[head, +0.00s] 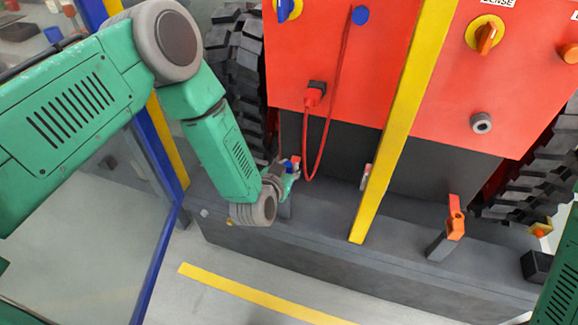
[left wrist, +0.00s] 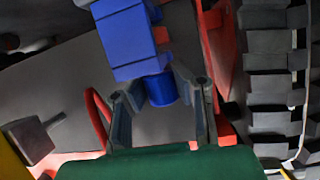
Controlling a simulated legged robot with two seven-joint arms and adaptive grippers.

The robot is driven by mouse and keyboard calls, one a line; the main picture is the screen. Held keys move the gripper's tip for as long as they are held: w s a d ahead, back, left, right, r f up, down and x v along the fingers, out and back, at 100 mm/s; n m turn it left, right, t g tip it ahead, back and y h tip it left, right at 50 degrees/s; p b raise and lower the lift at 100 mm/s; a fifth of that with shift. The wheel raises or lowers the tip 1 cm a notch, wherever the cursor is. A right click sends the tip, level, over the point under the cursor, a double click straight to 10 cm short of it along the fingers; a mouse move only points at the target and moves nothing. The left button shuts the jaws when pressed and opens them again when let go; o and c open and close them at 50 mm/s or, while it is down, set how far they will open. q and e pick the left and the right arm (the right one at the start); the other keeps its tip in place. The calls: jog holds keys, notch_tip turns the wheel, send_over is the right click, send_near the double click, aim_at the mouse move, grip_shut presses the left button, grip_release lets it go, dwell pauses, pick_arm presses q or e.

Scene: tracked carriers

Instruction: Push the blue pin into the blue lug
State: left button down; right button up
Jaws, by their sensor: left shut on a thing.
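My left gripper (head: 288,171) is low at the left end of the grey bumper, and its fingers show in the left wrist view (left wrist: 160,100). It is shut on the blue pin (left wrist: 161,90), a short blue cylinder between the fingers. Just beyond the pin is the blue lug (left wrist: 128,42), a blocky blue piece. The pin's far end meets or overlaps the lug's edge in the picture; I cannot tell how far it is inside. In the head view the wrist and fingers largely hide pin and lug. My right gripper is not in view.
A red cable (head: 325,135) loops down from the red panel (head: 390,60) close to my left gripper. A yellow upright bar (head: 405,110) stands right of it. An orange lug (head: 455,218) sits farther right on the bumper (head: 330,235). A black tracked wheel (head: 237,60) is behind.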

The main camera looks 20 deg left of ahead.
pick_arm(q)
jog(key=shift+f, duration=0.2)
dwell(0.4)
jog(key=c, duration=1.4)
grip_release()
jog(key=d+v, duration=0.1)
jog(key=v, duration=1.1)
jog(key=s+a+f+g+p, duration=0.1)
jog(key=s+a+g, duration=0.3)
jog(key=s, duration=0.4)
jog(key=s+a+f+g+p, duration=0.1)
jog(key=s+a+g+p, duration=0.1)
jog(key=s, duration=0.7)
jog(key=s+a+f+n+g+y+p, duration=0.1)
jog(key=s+a+f+g+p, duration=0.1)
jog(key=s+a+g, duration=0.3)
jog(key=shift+s+a+f+g, duration=0.15)
jog(key=shift+s+g, duration=0.35)
jog(key=shift+s, duration=0.5)
jog(key=shift+s+a+r+g, duration=0.15)
jog(key=shift+s+g, duration=0.35)
jog(key=shift+s, duration=0.5)
